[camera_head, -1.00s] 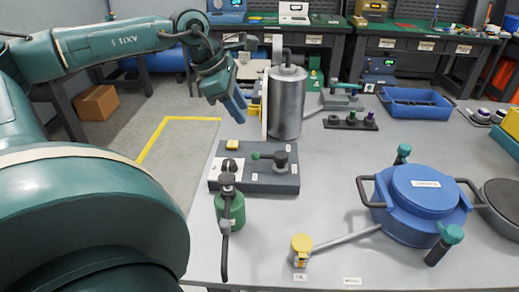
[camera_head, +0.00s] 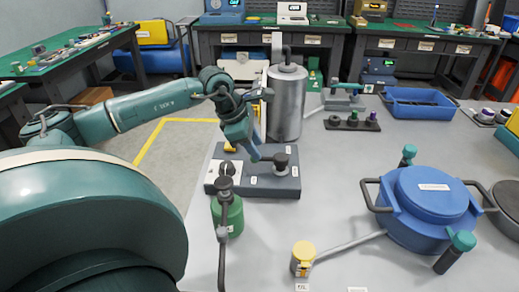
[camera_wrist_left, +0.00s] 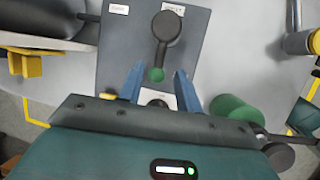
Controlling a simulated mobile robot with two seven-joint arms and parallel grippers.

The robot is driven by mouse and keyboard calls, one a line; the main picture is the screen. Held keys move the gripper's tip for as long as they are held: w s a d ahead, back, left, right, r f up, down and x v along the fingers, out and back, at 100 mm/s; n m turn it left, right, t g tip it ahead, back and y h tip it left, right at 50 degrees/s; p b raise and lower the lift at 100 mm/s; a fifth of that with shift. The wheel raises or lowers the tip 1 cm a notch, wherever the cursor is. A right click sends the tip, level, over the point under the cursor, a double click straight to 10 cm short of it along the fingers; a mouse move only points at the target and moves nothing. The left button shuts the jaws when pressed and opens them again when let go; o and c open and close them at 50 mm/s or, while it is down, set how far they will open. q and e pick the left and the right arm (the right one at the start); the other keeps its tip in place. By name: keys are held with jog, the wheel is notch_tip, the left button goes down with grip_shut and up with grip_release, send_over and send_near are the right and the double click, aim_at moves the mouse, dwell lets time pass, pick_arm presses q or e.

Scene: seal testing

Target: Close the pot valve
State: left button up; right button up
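A dark grey valve panel (camera_head: 262,187) lies on the table, left of centre. A black valve lever (camera_head: 281,164) sits on its right part. In the left wrist view, the lever (camera_wrist_left: 165,32) runs from its round hub down to a green knob (camera_wrist_left: 157,75). My left gripper (camera_head: 257,156) is low over the panel at the lever. Its two blue fingers (camera_wrist_left: 158,82) are open, one on each side of the green knob, with gaps visible. In the head view the knob is hidden behind the fingers.
A silver cylinder (camera_head: 286,103) stands just behind the panel. A green bottle (camera_head: 228,214) stands in front of it. A blue pot (camera_head: 422,205) with side handles is at the right, with a yellow-capped fitting (camera_head: 302,258) nearer. The table between panel and pot is clear.

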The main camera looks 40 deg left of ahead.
pick_arm(q)
jog(key=shift+x, duration=1.65)
grip_shut()
